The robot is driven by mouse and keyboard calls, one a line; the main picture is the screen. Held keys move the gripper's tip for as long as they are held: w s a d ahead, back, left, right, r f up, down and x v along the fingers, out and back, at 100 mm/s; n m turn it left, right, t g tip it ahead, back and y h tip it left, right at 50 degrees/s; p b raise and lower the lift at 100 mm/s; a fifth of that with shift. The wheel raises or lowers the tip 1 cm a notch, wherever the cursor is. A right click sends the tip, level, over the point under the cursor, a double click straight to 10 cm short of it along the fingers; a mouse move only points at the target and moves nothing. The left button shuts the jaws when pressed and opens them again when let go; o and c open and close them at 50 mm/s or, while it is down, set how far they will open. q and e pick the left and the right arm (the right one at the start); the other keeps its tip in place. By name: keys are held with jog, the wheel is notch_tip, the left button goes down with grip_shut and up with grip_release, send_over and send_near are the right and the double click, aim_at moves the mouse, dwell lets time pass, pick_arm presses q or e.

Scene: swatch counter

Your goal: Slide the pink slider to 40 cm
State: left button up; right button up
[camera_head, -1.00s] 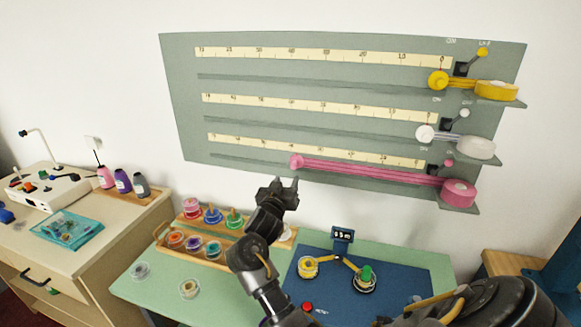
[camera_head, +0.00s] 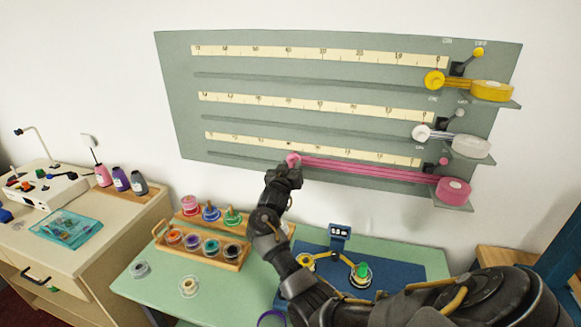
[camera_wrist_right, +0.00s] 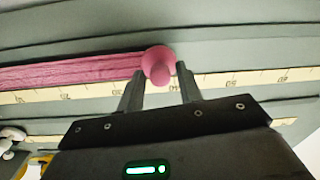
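The pink slider knob (camera_head: 293,160) sits on the lowest rail of the grey wall board (camera_head: 172,100), with pink ribbon (camera_head: 370,171) stretched right to its pink spool (camera_head: 454,190). A cream scale (camera_head: 240,141) runs above the rail; its numbers are too small to read surely. My right gripper (camera_head: 287,172) is at the knob, reaching from below. In the right wrist view, the knob (camera_wrist_right: 158,64) shows between the tips of the spread fingers (camera_wrist_right: 160,86); firm contact cannot be seen. My left gripper is out of view.
Yellow (camera_head: 434,80) and white (camera_head: 421,132) slider knobs sit at the right of the upper rails. Below is a green table (camera_head: 135,290) with a wooden spool rack (camera_head: 212,254) and a blue mat (camera_head: 410,273). A cabinet stands left.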

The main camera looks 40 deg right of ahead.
grip_shut()
jog(key=shift+w+a, duration=0.7)
jog(key=shift+w, duration=0.3)
jog(key=shift+o, duration=1.2)
grip_release()
jog(key=shift+s+d, duration=0.1)
jog(key=shift+s, duration=0.05)
jog(key=shift+f+b, duration=0.1)
jog(key=shift+b, duration=0.2)
jog(key=b+v, duration=0.2)
jog(key=v, duration=0.8)
jog(key=shift+s+a, duration=0.15)
jog(key=shift+a, duration=0.25)
jog(key=shift+d, duration=0.1)
